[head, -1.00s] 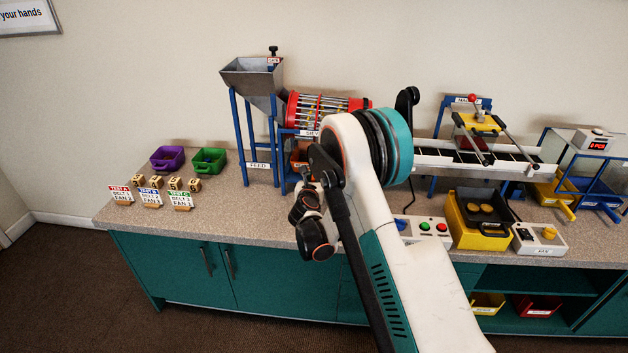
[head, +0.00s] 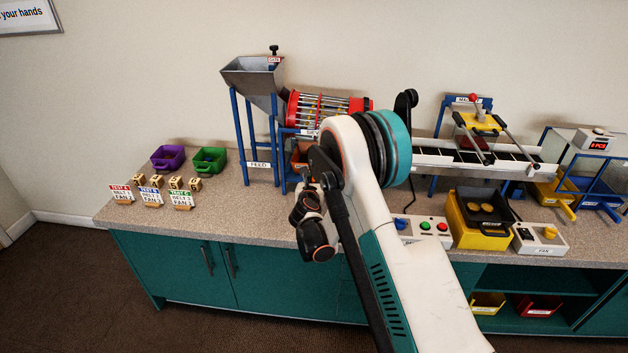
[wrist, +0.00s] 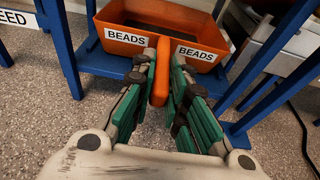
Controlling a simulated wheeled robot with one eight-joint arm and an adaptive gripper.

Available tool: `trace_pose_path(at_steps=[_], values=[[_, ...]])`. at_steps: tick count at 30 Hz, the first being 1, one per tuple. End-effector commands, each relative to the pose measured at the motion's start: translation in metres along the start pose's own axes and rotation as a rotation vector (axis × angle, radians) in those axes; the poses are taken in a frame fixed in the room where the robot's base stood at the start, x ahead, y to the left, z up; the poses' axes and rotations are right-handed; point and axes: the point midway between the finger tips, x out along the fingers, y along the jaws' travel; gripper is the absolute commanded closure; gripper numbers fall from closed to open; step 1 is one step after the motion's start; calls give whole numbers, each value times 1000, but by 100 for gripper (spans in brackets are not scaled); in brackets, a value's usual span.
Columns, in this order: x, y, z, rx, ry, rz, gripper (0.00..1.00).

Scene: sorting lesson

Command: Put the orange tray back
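The orange tray (wrist: 211,18), with white BEADS labels on its front, sits between blue legs on a blue shelf in the wrist view. Its upright orange handle (wrist: 160,72) points toward me. My gripper (wrist: 163,80) has its green and grey fingers close against both sides of this handle, shut on it. In the head view a little of the orange tray (head: 298,158) shows under the drum, and my arm hides the rest.
Blue legs (wrist: 58,45) stand close on both sides of the tray. The FEED hopper (head: 252,78) and red-ended drum (head: 330,104) are above.

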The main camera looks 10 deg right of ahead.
Motion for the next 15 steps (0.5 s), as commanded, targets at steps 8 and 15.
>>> trace_pose_path(at_steps=[8, 15], values=[[0, 0, 0, 0, 0, 0, 64], [-6, 0, 0, 0, 0, 0, 64]])
